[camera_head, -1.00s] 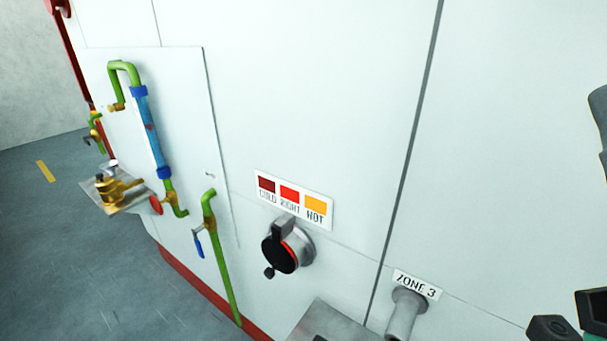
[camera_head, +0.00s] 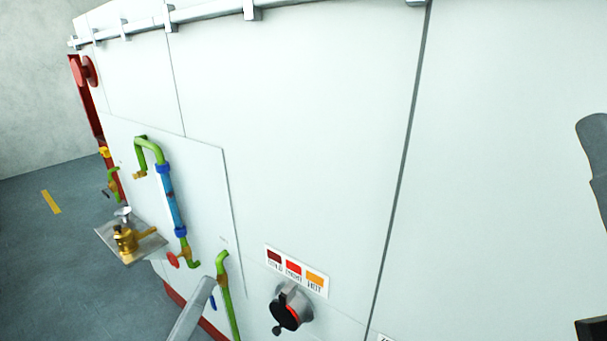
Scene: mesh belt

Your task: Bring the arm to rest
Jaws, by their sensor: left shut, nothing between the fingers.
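A slim grey bar, which I take to be my left gripper (camera_head: 205,287), reaches up from the bottom edge, left of centre. It is closed with nothing held. Its tip lies in front of the lower panel, just left of the green pipe (camera_head: 227,298) with a blue lever. The rest of that arm is out of view below. The gap to the panel is hard to judge. My right gripper is not seen.
A white wall carries a black rotary knob (camera_head: 286,311) under a colour label (camera_head: 297,271), plus piping with a blue sight tube (camera_head: 170,200). A brass valve (camera_head: 128,240) juts out at left. A grey rail (camera_head: 210,12) runs along the top. Dark parts (camera_head: 594,150) show at right.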

